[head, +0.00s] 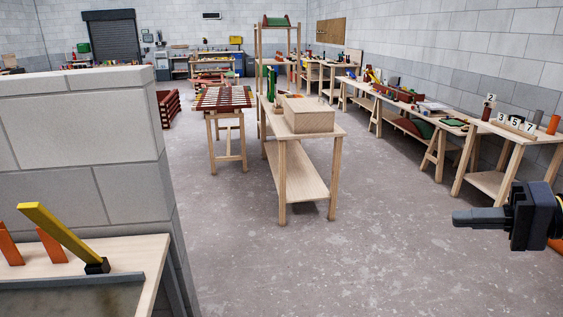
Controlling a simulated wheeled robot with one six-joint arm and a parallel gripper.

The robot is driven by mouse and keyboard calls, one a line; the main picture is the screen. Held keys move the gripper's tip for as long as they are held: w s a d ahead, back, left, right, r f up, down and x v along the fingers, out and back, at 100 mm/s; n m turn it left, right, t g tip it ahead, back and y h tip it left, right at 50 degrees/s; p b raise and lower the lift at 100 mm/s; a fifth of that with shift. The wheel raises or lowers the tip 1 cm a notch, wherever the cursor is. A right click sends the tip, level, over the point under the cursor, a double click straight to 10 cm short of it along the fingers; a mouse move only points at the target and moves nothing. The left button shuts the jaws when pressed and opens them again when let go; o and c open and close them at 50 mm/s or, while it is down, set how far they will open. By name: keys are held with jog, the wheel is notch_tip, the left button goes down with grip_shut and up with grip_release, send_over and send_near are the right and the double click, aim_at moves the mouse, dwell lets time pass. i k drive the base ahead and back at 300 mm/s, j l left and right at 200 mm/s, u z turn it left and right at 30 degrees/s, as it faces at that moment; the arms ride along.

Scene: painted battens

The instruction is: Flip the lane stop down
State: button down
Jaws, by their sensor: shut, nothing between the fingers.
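A yellow bar (58,236) rises at a slant to the upper left from a small black block (97,266) on a pale wooden bench top (150,262) at the lower left. It is the likeliest lane stop in view, and it stands tilted up, not flat. My gripper (457,218) is at the right edge, pointing left, shut and empty. It is far from the yellow bar, with open floor between them.
Orange pieces (52,247) stand behind the bar. A grey block wall (85,140) rises behind that bench. A wooden table with a box (309,115) stands mid-room, and cluttered benches line the right wall. The concrete floor (300,265) in front is clear.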

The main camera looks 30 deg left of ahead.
aim_at(35, 211)
jog(key=i+j+u, duration=0.15)
jog(key=u, duration=0.3)
jog(key=i+u, duration=0.7)
jog(key=u, duration=0.2)
jog(key=i+l+u, duration=0.1)
jog(key=i+u, duration=0.2)
jog(key=u, duration=0.15)
jog(key=i+j+u, duration=0.4)
jog(key=i+u, duration=0.25)
jog(key=u, duration=0.15)
